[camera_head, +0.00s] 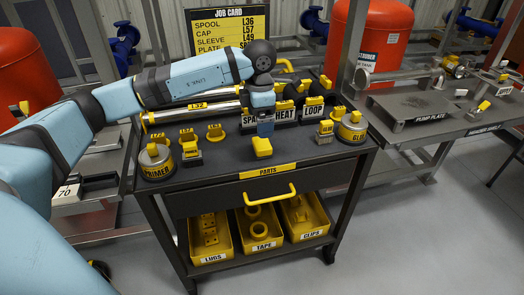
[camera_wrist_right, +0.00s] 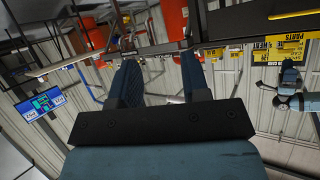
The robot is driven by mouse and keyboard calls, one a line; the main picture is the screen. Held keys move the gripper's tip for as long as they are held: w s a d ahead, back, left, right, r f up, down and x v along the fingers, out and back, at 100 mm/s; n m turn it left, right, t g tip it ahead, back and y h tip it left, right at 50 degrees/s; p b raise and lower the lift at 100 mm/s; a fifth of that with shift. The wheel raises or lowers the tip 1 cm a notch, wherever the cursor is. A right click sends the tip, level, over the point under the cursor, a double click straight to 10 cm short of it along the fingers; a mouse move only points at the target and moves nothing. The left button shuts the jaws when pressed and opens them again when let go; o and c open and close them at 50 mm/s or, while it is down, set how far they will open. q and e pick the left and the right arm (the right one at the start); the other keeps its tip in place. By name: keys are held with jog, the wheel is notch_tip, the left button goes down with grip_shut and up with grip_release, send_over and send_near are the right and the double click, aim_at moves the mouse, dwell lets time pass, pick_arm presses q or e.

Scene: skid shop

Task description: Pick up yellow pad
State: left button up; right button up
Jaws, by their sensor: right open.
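The yellow pad (camera_head: 262,147) lies on the dark top of the parts cart (camera_head: 221,168), near the middle of its front half. My left arm reaches in from the left, and its left gripper (camera_head: 266,130) points down just behind the pad in the head view. The gripper looks apart from the pad, but its fingers are too small to tell open from shut. My right gripper (camera_wrist_right: 160,72) is open and empty in the right wrist view, with nothing between its fingers. It is away from the cart top and not seen in the head view.
A primer tin (camera_head: 156,163) stands at the cart's left and a glue tin (camera_head: 352,129) at its right. Several small yellow-capped parts stand around the pad. Yellow bins (camera_head: 210,240) sit on the lower shelf. A pump plate table (camera_head: 420,103) stands at right.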

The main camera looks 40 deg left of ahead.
aim_at(262, 142)
pick_arm(q)
notch_tip(262, 142, down, 5)
jog(key=shift+w+r+b, duration=0.1)
jog(key=shift+b, duration=0.2)
jog(key=f, duration=0.1)
jog(key=f+b, duration=0.1)
jog(key=f, duration=0.1)
jog(key=shift+w+f, duration=0.2)
jog(key=shift+w, duration=0.15)
jog(key=shift+f, duration=0.75)
jog(key=c, duration=1)
pick_arm(e)
jog(key=shift+w+a+r+t+y, duration=0.3)
jog(key=shift+w+a+r+t, duration=0.2)
jog(key=shift+r, duration=0.2)
